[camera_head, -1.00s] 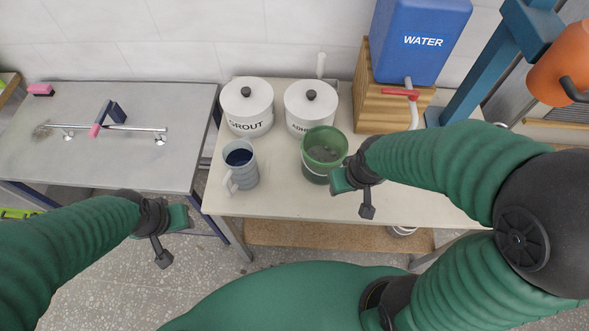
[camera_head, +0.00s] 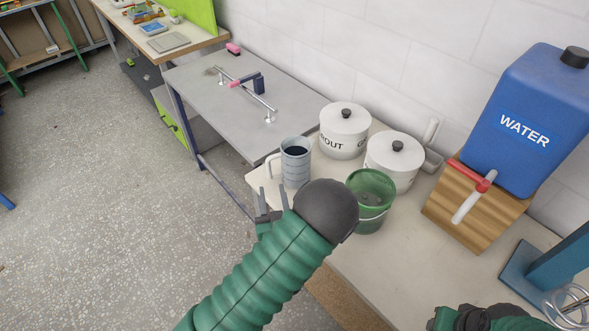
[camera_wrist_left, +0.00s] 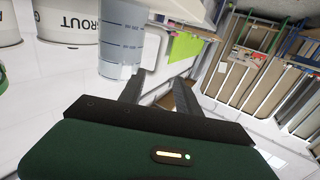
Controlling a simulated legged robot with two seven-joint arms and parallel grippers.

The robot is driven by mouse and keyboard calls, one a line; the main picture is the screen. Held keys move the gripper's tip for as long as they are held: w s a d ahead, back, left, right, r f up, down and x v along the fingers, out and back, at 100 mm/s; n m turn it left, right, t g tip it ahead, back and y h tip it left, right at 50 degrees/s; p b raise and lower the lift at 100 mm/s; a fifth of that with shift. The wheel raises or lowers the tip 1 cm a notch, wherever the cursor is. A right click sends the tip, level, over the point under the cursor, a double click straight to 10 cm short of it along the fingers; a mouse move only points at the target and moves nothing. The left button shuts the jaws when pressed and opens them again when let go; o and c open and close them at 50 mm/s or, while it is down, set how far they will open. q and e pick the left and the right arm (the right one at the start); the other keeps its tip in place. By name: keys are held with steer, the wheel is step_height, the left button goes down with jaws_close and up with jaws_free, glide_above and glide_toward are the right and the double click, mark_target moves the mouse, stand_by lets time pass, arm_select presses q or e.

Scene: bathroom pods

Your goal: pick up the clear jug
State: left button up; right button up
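The clear jug (camera_head: 296,168) is a grey-blue, see-through jug with measuring lines and a dark inside. It stands upright at the left end of the pale table (camera_head: 400,270), with its handle toward the left. My left gripper (camera_head: 273,197) is in front of the jug, on its handle side, with its two fingers apart and nothing between them. In the left wrist view the jug (camera_wrist_left: 120,42) and its pale handle stand beyond the open fingers (camera_wrist_left: 160,92); I see no clear contact. My right gripper (camera_head: 470,318) is cut off at the bottom edge, with its fingers hidden.
A green bucket (camera_head: 371,203) stands right of the jug, close to my left arm. Two white lidded canisters, one marked grout (camera_head: 344,133) and another (camera_head: 394,163), stand behind. A blue water container (camera_head: 530,115) sits on a wooden stand. A grey table (camera_head: 225,105) is at the left.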

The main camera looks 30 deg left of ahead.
mark_target(268, 159)
arm_select(q)
steer(key=x, duration=0.8)
steer(key=shift+a+f+p, duration=0.15)
steer(key=shift+a+p, duration=0.2)
steer(key=shift+a, duration=0.15)
steer(key=shift+w, duration=0.35)
steer(key=x, duration=0.3)
steer(key=p+x, duration=0.1)
steer(key=shift+w+d+r, duration=0.15)
steer(key=shift+w+r, duration=0.05)
steer(key=shift+w, duration=0.3)
steer(key=shift+w+a+f, duration=0.1)
steer(key=shift+a+f, duration=0.05)
steer(key=shift+a, duration=0.3)
steer(key=c, duration=0.4)
steer(key=shift+d, duration=0.2)
steer(key=c, duration=0.4)
steer(key=shift+d, duration=0.15)
jaws_close()
arm_select(e)
step_height(268, 159, up, 2)
steer(key=shift+w+a, duration=0.1)
steer(key=shift+w, duration=0.05)
arm_select(q)
steer(key=shift+a, duration=0.2)
arm_select(e)
steer(key=shift+a, duration=0.15)
arm_select(q)
steer(key=shift+r, duration=0.2)
